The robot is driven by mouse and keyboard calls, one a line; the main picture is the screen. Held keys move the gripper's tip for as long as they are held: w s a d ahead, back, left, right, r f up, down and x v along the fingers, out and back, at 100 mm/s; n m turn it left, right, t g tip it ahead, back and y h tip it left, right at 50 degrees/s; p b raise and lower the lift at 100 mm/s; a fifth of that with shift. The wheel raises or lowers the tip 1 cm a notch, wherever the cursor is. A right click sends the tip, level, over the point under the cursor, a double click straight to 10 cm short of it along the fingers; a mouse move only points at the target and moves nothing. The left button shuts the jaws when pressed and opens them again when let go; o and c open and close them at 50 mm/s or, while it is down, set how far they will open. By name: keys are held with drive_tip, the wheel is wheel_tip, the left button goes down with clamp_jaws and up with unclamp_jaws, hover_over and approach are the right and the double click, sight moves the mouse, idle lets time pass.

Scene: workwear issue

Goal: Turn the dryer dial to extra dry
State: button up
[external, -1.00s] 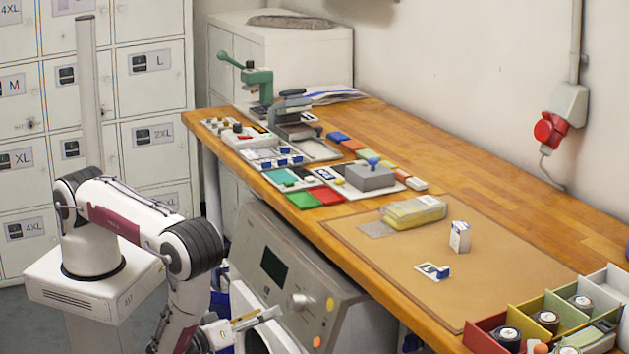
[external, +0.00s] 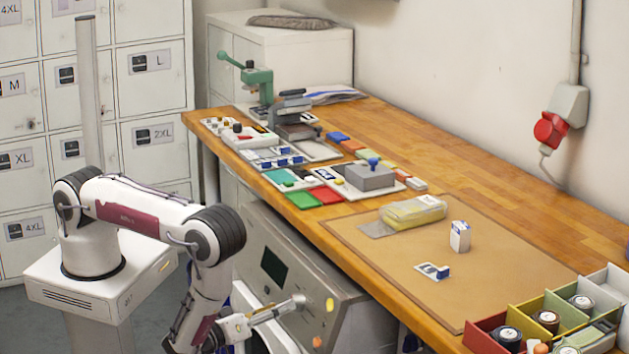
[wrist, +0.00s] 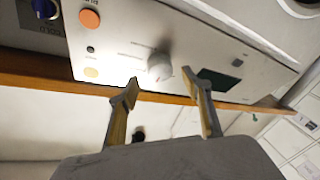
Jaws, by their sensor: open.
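The dryer (external: 315,285) stands under the bench with its grey control panel facing my arm. Its pale round dial (wrist: 159,67) shows in the wrist view, ahead of my gripper and between the lines of its two fingers. My gripper (wrist: 161,78) is open and empty, its yellow-sided fingers spread on either side of the dial in that view. In the external view my gripper (external: 286,308) reaches across the panel front to the dial. I cannot tell if the fingers touch it. The dial markings are too blurred to read.
An orange button (wrist: 90,18), a yellow button (wrist: 91,72) and a dark display (wrist: 218,80) are on the panel near the dial. The wooden bench (external: 470,180) overhangs above, with a brown mat (external: 400,285). A blue knob (wrist: 44,8) sits on a neighbouring panel.

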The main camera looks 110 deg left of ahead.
drive_tip(key=shift+x, duration=1.8)
drive_tip(key=c, duration=1.1)
